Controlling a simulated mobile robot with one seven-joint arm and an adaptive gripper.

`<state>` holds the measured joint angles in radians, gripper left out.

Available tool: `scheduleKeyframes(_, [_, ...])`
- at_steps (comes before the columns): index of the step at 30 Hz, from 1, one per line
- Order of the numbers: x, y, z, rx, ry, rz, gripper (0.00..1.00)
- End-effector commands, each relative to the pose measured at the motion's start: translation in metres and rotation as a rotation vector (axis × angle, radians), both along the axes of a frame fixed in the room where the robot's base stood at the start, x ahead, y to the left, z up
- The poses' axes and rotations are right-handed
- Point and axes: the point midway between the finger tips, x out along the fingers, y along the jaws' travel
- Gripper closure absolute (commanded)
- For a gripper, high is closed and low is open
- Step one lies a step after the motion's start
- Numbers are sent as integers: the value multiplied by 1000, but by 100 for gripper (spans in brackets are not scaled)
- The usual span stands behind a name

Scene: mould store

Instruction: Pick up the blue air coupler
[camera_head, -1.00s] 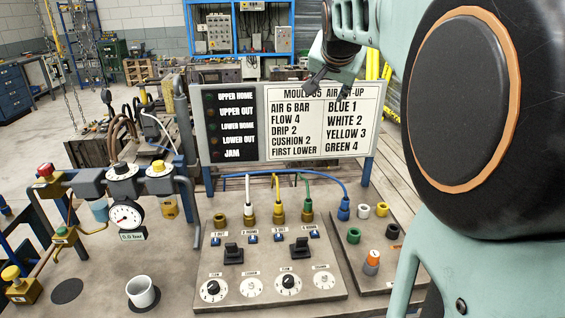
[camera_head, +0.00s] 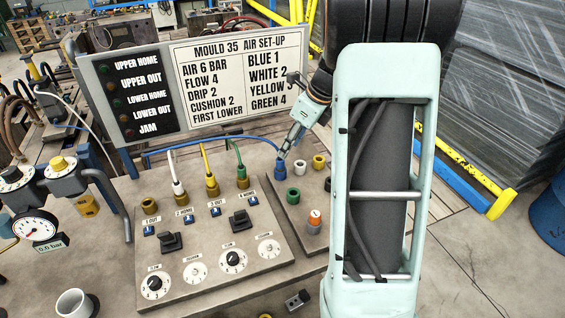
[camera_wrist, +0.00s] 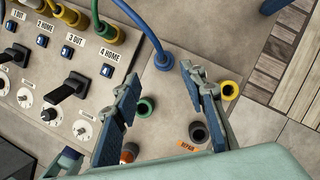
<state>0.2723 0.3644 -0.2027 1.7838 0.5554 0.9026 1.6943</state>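The blue air coupler (camera_head: 280,168) stands at the end of a blue hose on the small plate right of the main panel. In the wrist view the coupler (camera_wrist: 163,61) sits upright between the far ends of my two fingers, with its hose running up and left. My gripper (camera_head: 291,140) is just above and beside the coupler in the head view. In the wrist view my gripper (camera_wrist: 160,78) is open, with a clear gap on both sides of the coupler. Whether the fingertips are down at its height, I cannot tell.
A green ring (camera_head: 293,195), a white ring (camera_head: 303,170), a yellow ring (camera_head: 319,162) and an orange-topped grey piece (camera_head: 314,219) stand close by. White, yellow and green hoses (camera_head: 239,160) rise from the panel at left. The set-up board (camera_head: 200,78) stands behind.

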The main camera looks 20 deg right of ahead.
Motion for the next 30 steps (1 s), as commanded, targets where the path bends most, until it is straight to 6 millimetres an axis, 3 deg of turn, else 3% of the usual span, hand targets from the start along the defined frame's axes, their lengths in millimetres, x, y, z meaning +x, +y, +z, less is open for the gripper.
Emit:
scheduleKeyframes(3, [6,5,-18,-1,1,3,61])
scheduleKeyframes(11, [14,10,-37,-2,1,4,61])
scheduleKeyframes(19, [28,18,-71,-3,0,5,61])
scheduleKeyframes(28, [31,19,-76,-5,-2,4,61])
scheduleKeyframes(30, [30,19,-76,-5,-2,4,68])
